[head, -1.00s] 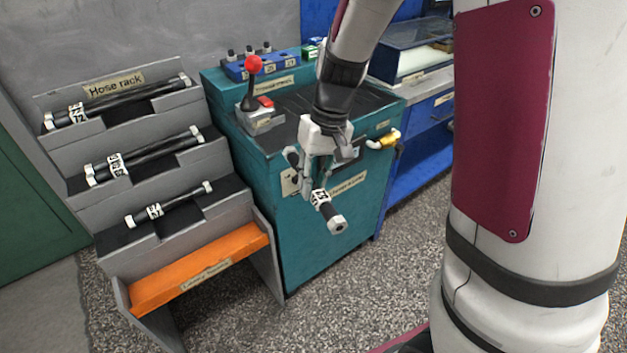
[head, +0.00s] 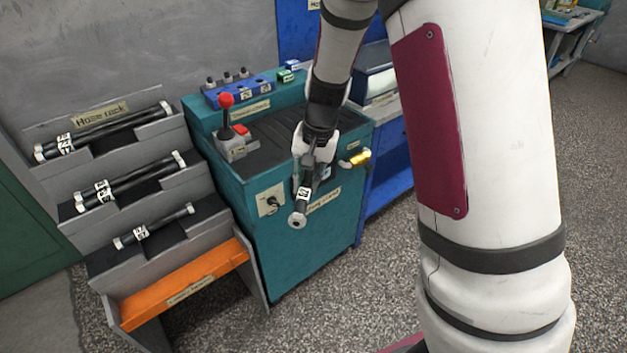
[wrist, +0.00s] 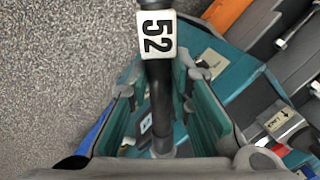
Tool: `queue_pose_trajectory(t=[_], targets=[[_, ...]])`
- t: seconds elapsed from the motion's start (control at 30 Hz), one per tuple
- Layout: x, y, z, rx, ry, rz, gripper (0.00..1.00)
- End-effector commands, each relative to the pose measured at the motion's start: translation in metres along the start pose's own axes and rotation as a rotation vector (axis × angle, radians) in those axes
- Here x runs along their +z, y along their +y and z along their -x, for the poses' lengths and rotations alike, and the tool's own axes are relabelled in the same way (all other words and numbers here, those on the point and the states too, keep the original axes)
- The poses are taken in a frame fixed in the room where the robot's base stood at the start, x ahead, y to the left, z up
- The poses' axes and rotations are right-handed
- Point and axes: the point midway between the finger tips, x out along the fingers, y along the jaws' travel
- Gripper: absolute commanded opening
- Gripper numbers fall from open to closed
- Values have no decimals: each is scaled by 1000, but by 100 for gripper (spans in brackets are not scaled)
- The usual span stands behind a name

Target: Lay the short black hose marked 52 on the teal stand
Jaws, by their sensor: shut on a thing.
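The short black hose (head: 297,219) has a metal end and a white band; in the wrist view its band (wrist: 156,35) reads 52. My gripper (head: 309,172) is shut on this hose, which slants down toward the camera in the head view. The gripper and hose appear in front of the teal stand (head: 290,262). The stand's dark ribbed top (head: 275,130) is bare in its middle. In the wrist view the hose runs lengthwise between the fingers, and teal surfaces (wrist: 240,80) show beyond. The hose's far end is mostly hidden by the gripper in the head view.
A red-knobbed lever (head: 226,115) stands on the stand's left side, and a blue block with knobs (head: 240,92) at its back. A brass fitting (head: 355,159) juts from the right front. The grey hose rack (head: 165,215) with several hoses and an orange shelf (head: 185,285) is left.

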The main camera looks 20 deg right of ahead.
Motion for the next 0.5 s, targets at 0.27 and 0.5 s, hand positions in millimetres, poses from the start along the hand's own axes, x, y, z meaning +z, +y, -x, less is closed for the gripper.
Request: queue_pose_trajectory(t=[0.27,0.5], targets=[[-4,-9,20,-2,57,-316,0],[-7,-11,25,-11,93,-507,0]])
